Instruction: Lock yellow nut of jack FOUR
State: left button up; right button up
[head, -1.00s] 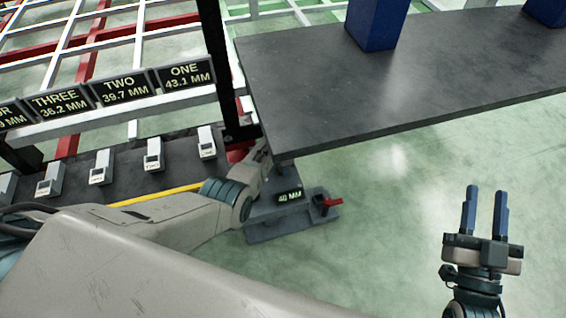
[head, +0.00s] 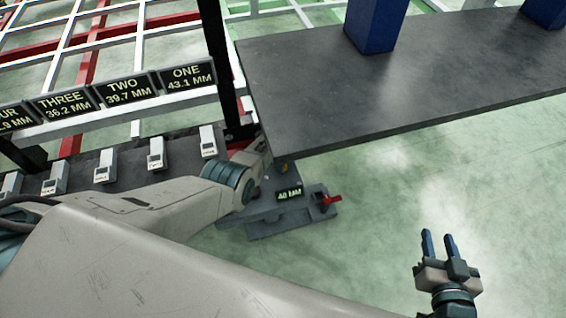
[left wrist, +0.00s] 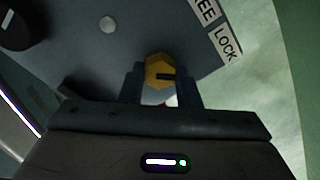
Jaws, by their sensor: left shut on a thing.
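The jack (head: 262,212) stands on the floor below the near left corner of a dark plate (head: 400,90). It carries a "40 MM" display (head: 289,194) and a red handle (head: 331,199). A yellow hexagonal nut (left wrist: 158,70) sits between the fingers of my left gripper (left wrist: 160,85) in the left wrist view. A label reading "...EE" and "LOCK" (left wrist: 226,46) lies to its right. My right gripper (head: 440,244) is open and empty above the floor. The jack's number is not readable.
Displays marked ONE (head: 187,76), TWO (head: 128,90) and THREE (head: 64,104) hang at the left; another is cut off. Several grey handheld units (head: 157,154) lie on a dark surface below them. Blue posts (head: 375,25) stand on the plate. Green floor at right is clear.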

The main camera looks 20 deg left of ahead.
pick_arm(q)
jog(key=shift+m, duration=0.3)
pick_arm(e)
jog(key=shift+s+f, duration=0.15)
jog(key=shift+f, duration=0.05)
pick_arm(q)
jog(key=o, duration=1)
jog(key=shift+r, duration=0.1)
jog(key=shift+r, duration=0.1)
notch_tip(320, 180, up, 2)
jog(key=shift+r+p, duration=0.2)
jog(key=shift+p, duration=0.85)
jog(key=shift+r+p, duration=2.05)
jog(key=shift+r, duration=1.95)
pick_arm(e)
jog(key=s+d+f+n+g+h, duration=0.1)
jog(key=s+d+f+g, duration=0.1)
jog(key=s+g, duration=0.6)
jog(key=shift+f+g+h, duration=0.3)
jog(key=shift+f+g, duration=0.05)
jog(key=shift+g, duration=0.25)
pick_arm(q)
jog(key=shift+d, duration=0.1)
